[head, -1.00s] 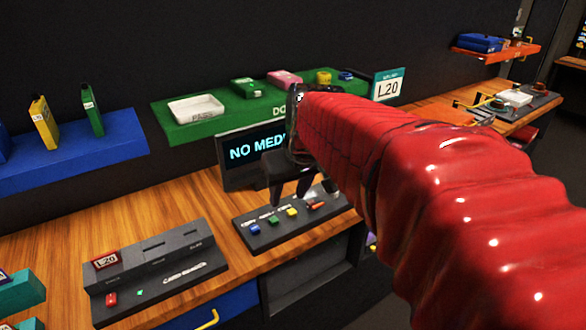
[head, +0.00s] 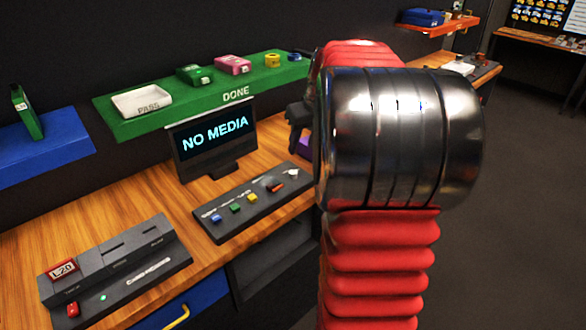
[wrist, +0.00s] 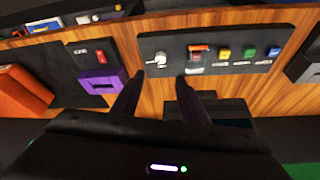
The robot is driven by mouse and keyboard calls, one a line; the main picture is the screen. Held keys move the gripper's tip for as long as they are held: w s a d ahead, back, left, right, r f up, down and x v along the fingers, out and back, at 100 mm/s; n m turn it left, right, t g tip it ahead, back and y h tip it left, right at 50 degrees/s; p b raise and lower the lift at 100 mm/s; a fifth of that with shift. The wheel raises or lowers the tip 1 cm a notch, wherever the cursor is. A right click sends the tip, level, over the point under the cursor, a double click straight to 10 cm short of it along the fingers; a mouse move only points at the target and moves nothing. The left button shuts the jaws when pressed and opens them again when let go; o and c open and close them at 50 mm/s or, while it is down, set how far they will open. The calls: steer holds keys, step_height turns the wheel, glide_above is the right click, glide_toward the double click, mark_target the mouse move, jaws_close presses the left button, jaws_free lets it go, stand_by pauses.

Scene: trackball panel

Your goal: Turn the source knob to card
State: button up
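A dark control panel (head: 250,208) lies on the wooden desk before the screen; it also shows in the wrist view (wrist: 215,68). At its right end in the head view is a small white knob (head: 293,173), seen at the left end in the wrist view (wrist: 160,59). It may be the source knob; its label and setting are unreadable. Next to it is an orange-red switch (head: 275,184), then yellow, green and blue buttons. My gripper (wrist: 157,92) is open and empty, its fingers apart, short of the panel. In the head view my arm mostly hides it.
The screen (head: 215,138) reads NO MEDIA. A dark card reader unit (head: 120,270) with a red L20 cartridge (head: 63,269) stands at left. A green shelf (head: 200,97) holds a white tray and several items. A purple block (wrist: 98,87) lies near the panel.

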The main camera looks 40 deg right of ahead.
mark_target(293, 171)
steer(key=shift+f, duration=0.1)
steer(key=x, duration=1.3)
steer(key=shift+w+f, duration=0.25)
steer(key=shift+d, duration=0.1)
jaws_close()
